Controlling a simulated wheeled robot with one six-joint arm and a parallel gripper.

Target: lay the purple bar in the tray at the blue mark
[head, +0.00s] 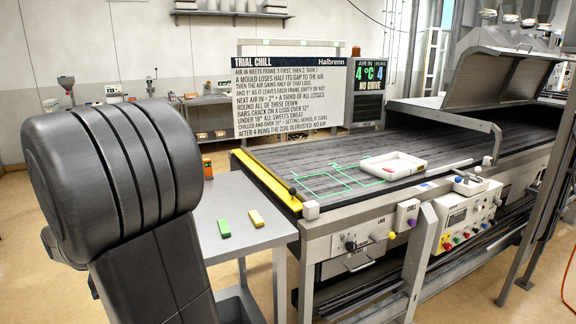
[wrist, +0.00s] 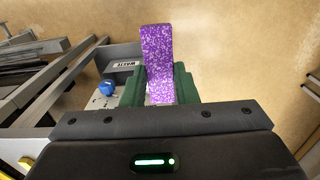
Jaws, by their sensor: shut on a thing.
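In the wrist view my gripper (wrist: 158,90) has dark green fingers shut on a speckled purple bar (wrist: 157,50). The bar sticks out beyond the fingertips, over what looks like the tan floor. The gripper and the purple bar do not show in the head view, where my dark arm fills the left foreground. A white tray (head: 418,162) with raised walls lies on the dark belt of the machine, beside green outlines (head: 338,181).
A yellow edge strip (head: 266,180) borders the belt's near left end. A raised hood (head: 500,75) stands over the belt's right part. The wrist view shows a blue knob (wrist: 107,88) beside a WASTE label (wrist: 124,64).

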